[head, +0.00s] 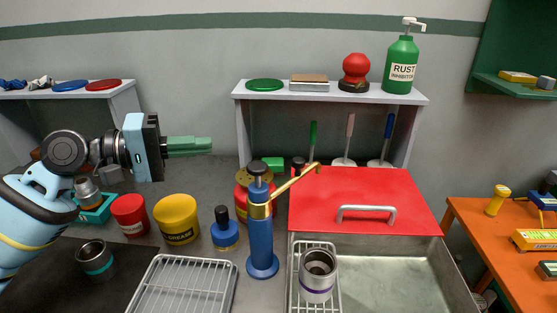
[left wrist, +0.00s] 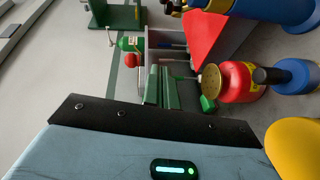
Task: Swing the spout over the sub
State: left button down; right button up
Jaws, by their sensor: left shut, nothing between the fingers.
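A blue pump (head: 261,235) with a black knob stands on the counter. Its brass spout (head: 292,186) points up and to the back right, with its tip by the front-left part of the red lid's back edge. A silver sub with a purple band (head: 317,272) stands upright on a wire rack in the basin, to the front right of the pump and apart from the spout tip. My left gripper (head: 205,146) is shut and empty, up in the air left of and behind the pump. Its green fingers also show in the left wrist view (left wrist: 165,88). My right gripper is not in view.
A red lid with a handle (head: 365,185) covers the back of the basin (head: 400,275). A red can (head: 243,190), a blue bottle (head: 225,235) and a yellow tub (head: 177,220) stand left of the pump. Another sub with a teal band (head: 95,262) stands on the dark mat.

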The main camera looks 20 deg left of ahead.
pick_arm(q)
jog(key=shift+s+d+f+g+h, duration=0.2)
jog(key=shift+s+g+h, duration=0.1)
jog(key=shift+s+g, duration=0.15)
jog(key=s+d+p+x, duration=0.1)
jog(key=s+p+x, duration=0.1)
jog(key=x, duration=1.1)
jog(key=shift+s+f+p, duration=0.15)
jog(key=shift+s+p, duration=0.1)
jog(key=shift+p, duration=0.05)
jog(key=shift+d+f+m+g, duration=0.1)
jog(key=shift+d+m+g, duration=0.15)
jog(key=shift+m+g, duration=0.15)
